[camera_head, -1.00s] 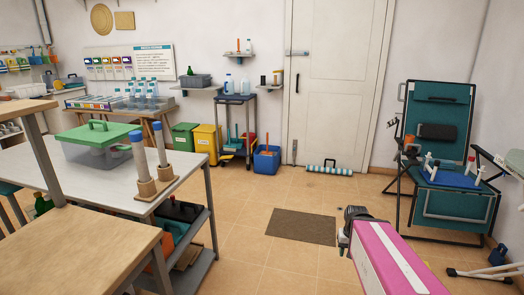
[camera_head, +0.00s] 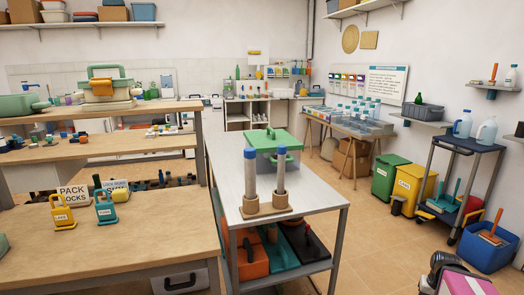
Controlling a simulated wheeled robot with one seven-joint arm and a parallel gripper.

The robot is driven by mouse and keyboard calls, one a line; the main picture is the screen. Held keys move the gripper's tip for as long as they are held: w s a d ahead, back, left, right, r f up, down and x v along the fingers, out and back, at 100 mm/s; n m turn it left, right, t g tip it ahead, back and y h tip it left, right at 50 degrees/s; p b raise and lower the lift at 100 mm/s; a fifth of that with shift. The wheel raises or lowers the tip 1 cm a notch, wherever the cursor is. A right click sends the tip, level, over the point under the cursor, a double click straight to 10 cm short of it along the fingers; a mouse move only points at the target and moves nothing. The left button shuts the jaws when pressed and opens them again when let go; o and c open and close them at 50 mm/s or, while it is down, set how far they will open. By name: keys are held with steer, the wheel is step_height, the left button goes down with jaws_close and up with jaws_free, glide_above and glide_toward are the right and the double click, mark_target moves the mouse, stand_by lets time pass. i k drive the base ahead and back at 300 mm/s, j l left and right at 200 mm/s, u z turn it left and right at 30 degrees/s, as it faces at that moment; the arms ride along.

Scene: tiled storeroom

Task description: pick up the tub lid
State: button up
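The tub lid (camera_head: 275,138) is green with a raised handle. It sits on a clear grey tub (camera_head: 262,160) near the far end of the white table (camera_head: 305,190) in the middle. Two blue-topped grey posts on brown bases stand in front of the tub and hide part of it. The dark end of my pink arm, where my gripper (camera_head: 440,262) would be, shows low at the right edge, far from the lid. I cannot make out fingers or anything held.
A wooden bench (camera_head: 120,240) with yellow and blue padlock-shaped items stands at left. A raised shelf behind carries a case with a green handle (camera_head: 106,85). Green (camera_head: 388,176) and yellow (camera_head: 412,188) bins and a blue bucket (camera_head: 487,250) stand right. Tiled floor (camera_head: 375,245) is open right of the table.

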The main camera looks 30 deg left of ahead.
mark_target(267, 140)
steer(key=i+l+u, duration=0.2)
steer(key=l+u, duration=0.2)
steer(key=i+l+u, duration=0.2)
steer(key=u, duration=0.15)
steer(key=i+l+u, duration=0.1)
steer(key=l+u, duration=0.3)
steer(key=l, duration=0.15)
steer(key=l+u, duration=0.75)
steer(key=l, duration=0.2)
